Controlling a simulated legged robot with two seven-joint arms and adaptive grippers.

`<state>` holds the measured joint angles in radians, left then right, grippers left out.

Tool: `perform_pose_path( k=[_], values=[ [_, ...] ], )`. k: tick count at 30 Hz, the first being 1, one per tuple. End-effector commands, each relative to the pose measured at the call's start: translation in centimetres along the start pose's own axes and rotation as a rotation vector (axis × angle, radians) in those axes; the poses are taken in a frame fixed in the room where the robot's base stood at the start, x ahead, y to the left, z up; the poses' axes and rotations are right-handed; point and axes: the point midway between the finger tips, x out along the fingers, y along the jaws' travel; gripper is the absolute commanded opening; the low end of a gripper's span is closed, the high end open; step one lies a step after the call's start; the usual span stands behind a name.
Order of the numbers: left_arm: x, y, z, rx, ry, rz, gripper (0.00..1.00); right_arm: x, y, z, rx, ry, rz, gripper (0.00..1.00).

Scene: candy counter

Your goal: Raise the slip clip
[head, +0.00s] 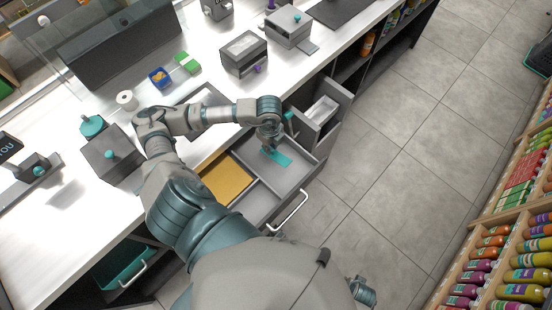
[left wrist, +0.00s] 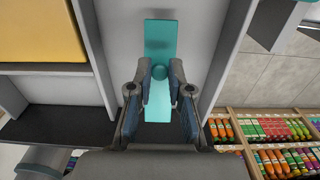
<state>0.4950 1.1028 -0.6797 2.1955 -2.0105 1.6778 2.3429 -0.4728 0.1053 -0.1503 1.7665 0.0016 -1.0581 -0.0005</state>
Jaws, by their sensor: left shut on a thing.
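The slip clip, a flat teal plate (head: 278,157) with a round knob, is at a grey compartment of the open drawer (head: 290,178) in the head view. In the left wrist view the teal plate (left wrist: 160,36) runs lengthwise between the fingers. My left gripper (head: 268,146) reaches down into the drawer from above. In the left wrist view its two fingers (left wrist: 160,90) are shut on the knob of the clip. I cannot tell whether the plate is tilted. My right gripper (head: 363,292) shows only partly at the lower edge, and its jaws cannot be made out.
A yellow-bottomed compartment (head: 228,180) lies beside the clip's compartment. Another open drawer (head: 322,110) stands close at the right. Grey boxes (head: 243,54) and small items stand on the white counter (head: 60,215). Bottle shelves (head: 505,245) stand at the far right across open floor.

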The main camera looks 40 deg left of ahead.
Motion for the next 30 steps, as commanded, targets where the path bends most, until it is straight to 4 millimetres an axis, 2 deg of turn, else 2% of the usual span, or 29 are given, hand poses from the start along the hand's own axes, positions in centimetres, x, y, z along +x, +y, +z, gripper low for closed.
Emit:
perform_pose_path(
  k=[6,19,20,22,30],
  values=[
    [-0.9,-0.1,0.7,-0.002,0.000,-0.006,0.03,-0.6,0.1,-0.2,0.000,0.003,0.001,0.37],
    [-1.1,-0.1,1.1,-0.002,0.000,-0.005,0.02,-0.6,0.1,-0.3,0.000,0.003,0.001,0.37],
    [-1.1,-0.1,1.2,-0.002,0.000,-0.005,0.16,-0.6,0.1,-0.3,0.000,0.003,0.001,0.37],
    [-1.1,-0.1,1.1,-0.001,0.000,-0.004,0.34,-0.6,0.0,-0.3,0.000,0.003,0.001,0.37],
    [-1.1,0.0,1.1,0.000,0.000,-0.002,0.34,-0.6,0.0,-0.2,0.000,0.004,0.001,0.37]
  ],
)
